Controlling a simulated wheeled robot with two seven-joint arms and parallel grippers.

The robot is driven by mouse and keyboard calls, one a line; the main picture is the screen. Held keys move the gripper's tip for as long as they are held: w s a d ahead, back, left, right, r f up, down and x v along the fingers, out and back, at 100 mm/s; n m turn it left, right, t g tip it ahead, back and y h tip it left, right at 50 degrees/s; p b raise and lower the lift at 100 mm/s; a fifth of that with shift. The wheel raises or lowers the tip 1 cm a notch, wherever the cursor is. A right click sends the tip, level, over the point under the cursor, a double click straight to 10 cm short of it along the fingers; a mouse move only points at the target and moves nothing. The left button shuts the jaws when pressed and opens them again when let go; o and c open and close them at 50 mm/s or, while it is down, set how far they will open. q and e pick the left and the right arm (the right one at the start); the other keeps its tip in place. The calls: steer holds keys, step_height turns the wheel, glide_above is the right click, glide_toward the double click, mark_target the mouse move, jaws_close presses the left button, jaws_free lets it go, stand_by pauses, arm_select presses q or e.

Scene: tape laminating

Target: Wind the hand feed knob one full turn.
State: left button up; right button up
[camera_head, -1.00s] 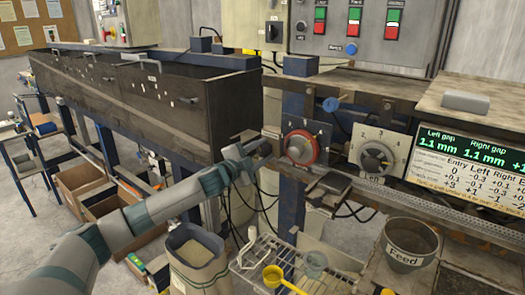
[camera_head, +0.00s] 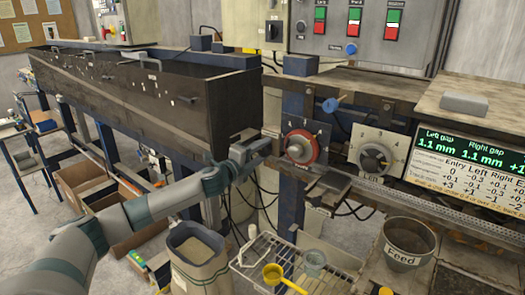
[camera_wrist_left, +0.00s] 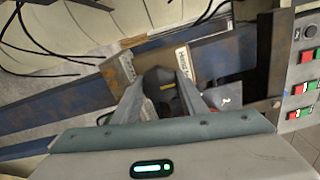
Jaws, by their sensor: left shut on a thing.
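The hand feed knob (camera_wrist_left: 158,82) is dark with a small yellow mark and sits between my left fingers in the left wrist view. A pale label starting with "Hand" (camera_wrist_left: 183,62) is beside it, partly legible. My left gripper (camera_wrist_left: 160,92) is shut on the knob, one finger on each side. In the head view my left gripper (camera_head: 265,146) reaches the machine's front rail, just left of a red-rimmed dial (camera_head: 316,147). There the gripper hides the hand feed knob. My right gripper is not in view.
A grey dial (camera_head: 374,158) and a gap display (camera_head: 455,160) are right of the red-rimmed dial. Below stand a paper sack (camera_head: 195,272), a wire rack (camera_head: 250,262) with a yellow scoop (camera_head: 273,273), and a Feed bucket (camera_head: 405,255). A long dark trough (camera_head: 150,95) runs left.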

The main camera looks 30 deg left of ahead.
arm_select(q)
steer(key=shift+f, duration=0.1)
steer(key=o, duration=0.8)
steer(key=shift+s+f+b, duration=0.1)
steer(key=shift+s+b, duration=0.4)
steer(key=shift+s, duration=0.35)
steer(key=shift+s+a+b, duration=0.25)
steer(key=shift+s+b, duration=1.05)
steer(key=shift+s, duration=1.3)
steer(key=shift+s+a+b, duration=0.2)
steer(key=shift+s+b, duration=1.1)
steer(key=shift+s, duration=1.25)
steer(key=shift+s+a+b, duration=0.25)
steer(key=shift+s+b, duration=1.05)
steer(key=shift+s, duration=1.3)
steer(key=shift+s, duration=0.1)
